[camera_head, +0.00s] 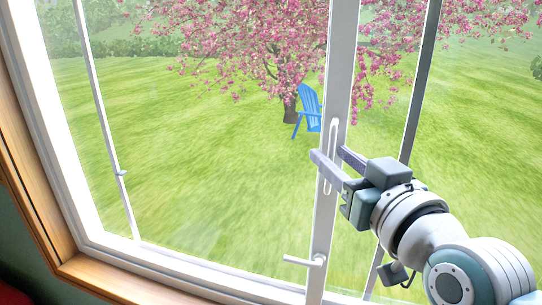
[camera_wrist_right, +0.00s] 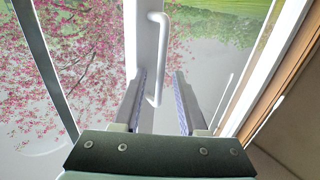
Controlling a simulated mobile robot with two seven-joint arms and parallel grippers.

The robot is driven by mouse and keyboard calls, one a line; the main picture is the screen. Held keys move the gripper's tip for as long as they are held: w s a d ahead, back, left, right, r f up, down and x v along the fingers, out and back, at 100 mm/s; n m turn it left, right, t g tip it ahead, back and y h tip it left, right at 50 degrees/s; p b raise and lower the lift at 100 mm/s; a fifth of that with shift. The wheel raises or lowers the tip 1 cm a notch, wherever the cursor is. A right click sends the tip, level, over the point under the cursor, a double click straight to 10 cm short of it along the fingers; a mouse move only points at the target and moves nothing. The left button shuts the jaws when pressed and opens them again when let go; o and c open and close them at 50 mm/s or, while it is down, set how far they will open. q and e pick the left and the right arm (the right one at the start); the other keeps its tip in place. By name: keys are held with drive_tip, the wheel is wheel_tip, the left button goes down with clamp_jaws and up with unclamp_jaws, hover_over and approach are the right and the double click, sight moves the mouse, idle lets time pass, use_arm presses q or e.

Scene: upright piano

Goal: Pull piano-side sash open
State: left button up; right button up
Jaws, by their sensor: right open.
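The window sash (camera_head: 342,62) has a white upright stile with a long white pull handle (camera_head: 333,130) on it. My right gripper (camera_head: 329,153) is at this handle, with its fingers apart. In the right wrist view the handle (camera_wrist_right: 164,45) runs down between the two fingertips (camera_wrist_right: 158,74), with gaps on both sides. I cannot tell whether either finger touches the stile. The part of the handle behind the fingers is partly hidden in the head view. My left gripper is not in view.
A white lever (camera_head: 303,261) sticks out to the left low on the stile. A small catch (camera_head: 122,173) is on the left window bar. The wooden window frame (camera_head: 100,280) runs along the left and bottom. Lawn, a blossoming tree and a blue chair (camera_head: 308,108) are outside.

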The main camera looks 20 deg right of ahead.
clamp_jaws()
idle(1.4)
